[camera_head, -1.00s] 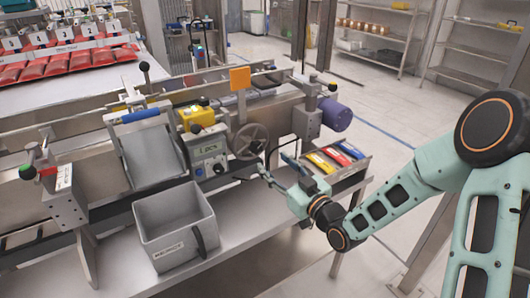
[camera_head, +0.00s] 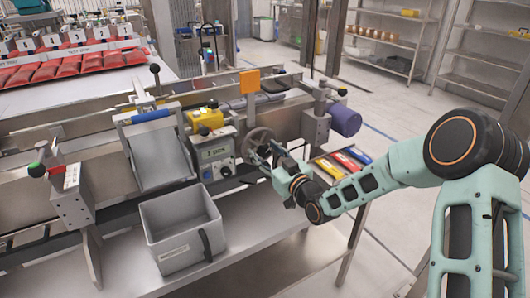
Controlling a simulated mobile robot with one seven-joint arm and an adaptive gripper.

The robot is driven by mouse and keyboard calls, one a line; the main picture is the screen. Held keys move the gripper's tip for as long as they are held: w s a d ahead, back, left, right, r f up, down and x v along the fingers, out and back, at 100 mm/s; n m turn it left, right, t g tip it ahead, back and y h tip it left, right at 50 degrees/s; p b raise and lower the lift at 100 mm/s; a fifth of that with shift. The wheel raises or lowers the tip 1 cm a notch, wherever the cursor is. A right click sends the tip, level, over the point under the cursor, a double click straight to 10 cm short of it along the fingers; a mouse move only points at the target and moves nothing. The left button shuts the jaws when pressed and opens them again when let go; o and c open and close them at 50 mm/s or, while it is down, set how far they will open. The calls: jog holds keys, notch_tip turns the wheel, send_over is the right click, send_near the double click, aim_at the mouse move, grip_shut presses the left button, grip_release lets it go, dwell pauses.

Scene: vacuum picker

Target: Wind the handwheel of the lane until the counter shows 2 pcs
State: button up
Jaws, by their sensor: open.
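The grey spoked handwheel (camera_head: 257,138) is on the front of the lane, right of the counter box. My gripper (camera_head: 264,152) is open at the lower right of the handwheel, and its fingers overlap the rim in this view. I cannot tell whether they touch it. The counter display (camera_head: 214,153) is lit on the grey box, with a yellow unit (camera_head: 206,117) above it. Its characters are too small to read surely. My gripper and wrist hide part of the wheel's lower right.
A grey bin (camera_head: 180,236) stands below the sloped chute (camera_head: 160,156), left of my gripper. A rack with yellow, red and blue items (camera_head: 344,162) is close to my wrist on the right. A purple motor (camera_head: 345,119) sticks out at the lane's right end.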

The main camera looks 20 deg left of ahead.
jog(key=c, duration=1.2)
jog(key=shift+o, duration=0.2)
jog(key=shift+m, duration=0.4)
jog(key=m+b, duration=0.1)
jog(key=m, duration=0.3)
jog(key=shift+w+d+f, duration=0.1)
jog(key=shift+m, duration=2)
jog(key=o, duration=1.2)
jog(key=shift+c, duration=0.2)
